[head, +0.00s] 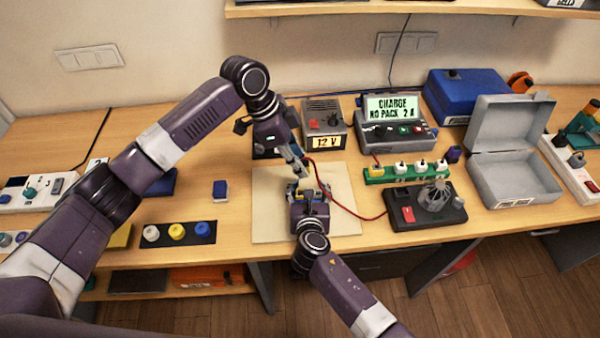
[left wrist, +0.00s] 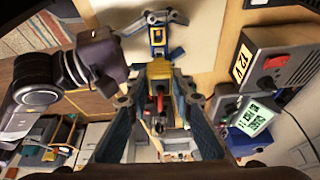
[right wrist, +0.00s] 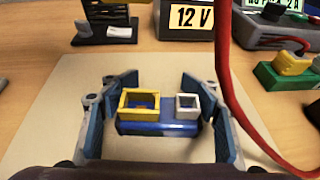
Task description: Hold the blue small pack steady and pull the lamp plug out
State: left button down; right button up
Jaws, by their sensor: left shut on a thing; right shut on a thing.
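The blue small pack (right wrist: 158,129) sits between the fingers of my right gripper (right wrist: 157,100), which is shut on it above a pale mat (right wrist: 70,85). Its yellow socket (right wrist: 140,105) is open and empty on top, beside a smaller white socket (right wrist: 187,106). My left gripper (left wrist: 158,90) is shut on the yellow lamp plug (left wrist: 158,70), which has a red lead. In the left wrist view the plug is apart from the pack (left wrist: 157,37). In the head view the red cable (head: 345,208) runs toward the caged lamp unit (head: 437,200).
A 12 V supply (head: 324,122) stands behind the mat. A charger (head: 395,125) reading "NO PACK", a green strip (head: 405,173) of plugs and an open grey case (head: 515,180) are to the right. Another blue block (head: 220,190) lies left of the mat.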

dwell(0.3)
jog(key=o, duration=1.4)
jog(key=shift+s, duration=0.1)
jog(key=v, duration=1.1)
jog(key=shift+s+d+r, duration=0.1)
jog(key=shift+s+r, duration=0.15)
jog(key=shift+s, duration=0.1)
